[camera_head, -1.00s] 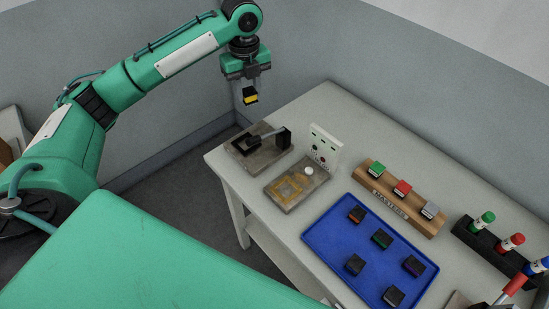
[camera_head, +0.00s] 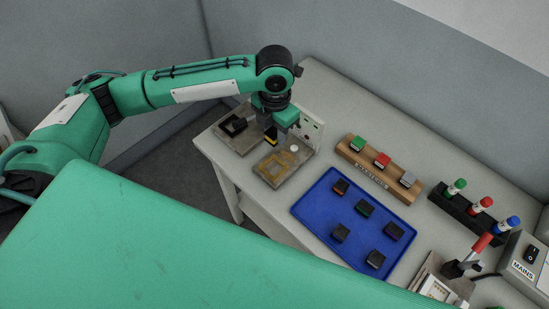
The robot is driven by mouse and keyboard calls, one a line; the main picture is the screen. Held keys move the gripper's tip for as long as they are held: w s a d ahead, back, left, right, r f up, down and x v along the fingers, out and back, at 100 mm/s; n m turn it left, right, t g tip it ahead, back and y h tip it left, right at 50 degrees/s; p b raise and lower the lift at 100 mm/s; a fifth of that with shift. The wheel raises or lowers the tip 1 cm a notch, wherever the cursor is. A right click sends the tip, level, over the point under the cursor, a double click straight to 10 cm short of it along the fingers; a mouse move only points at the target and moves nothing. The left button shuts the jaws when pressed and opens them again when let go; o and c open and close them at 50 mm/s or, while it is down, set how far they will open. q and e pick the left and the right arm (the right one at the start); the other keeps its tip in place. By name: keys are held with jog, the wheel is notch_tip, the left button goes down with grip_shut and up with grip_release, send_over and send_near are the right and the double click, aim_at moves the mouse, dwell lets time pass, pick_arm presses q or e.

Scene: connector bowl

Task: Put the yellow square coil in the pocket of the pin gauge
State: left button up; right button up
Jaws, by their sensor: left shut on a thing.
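My left gripper (camera_head: 272,128) is shut on the yellow square coil (camera_head: 270,134), a small dark block with a yellow band. It holds the coil low near the left end of the table, at the back edge of a grey plate (camera_head: 269,177) with a yellowish square marking and a white round knob. The gap between coil and plate is hard to judge. Another grey plate with a black block and lever (camera_head: 234,125) lies to the left. I cannot tell for sure which fixture is the pin gauge. My right gripper is not in view.
A white panel (camera_head: 312,128) stands just right of the gripper. A blue tray (camera_head: 318,207) holds several dark blocks. Behind it are a wooden rack (camera_head: 371,176) with coloured blocks and a black marker holder (camera_head: 466,213). A MAINS switch box (camera_head: 525,262) stands at the right.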

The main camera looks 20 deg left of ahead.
pick_arm(q)
notch_tip(320, 180, down, 10)
jog(key=shift+r+p, duration=0.2)
jog(key=shift+p, duration=0.7)
notch_tip(320, 180, down, 4)
jog(key=shift+p, duration=0.55)
jog(key=shift+f, duration=0.15)
jog(key=shift+f, duration=0.1)
jog(key=o, duration=1)
jog(key=shift+o, duration=0.2)
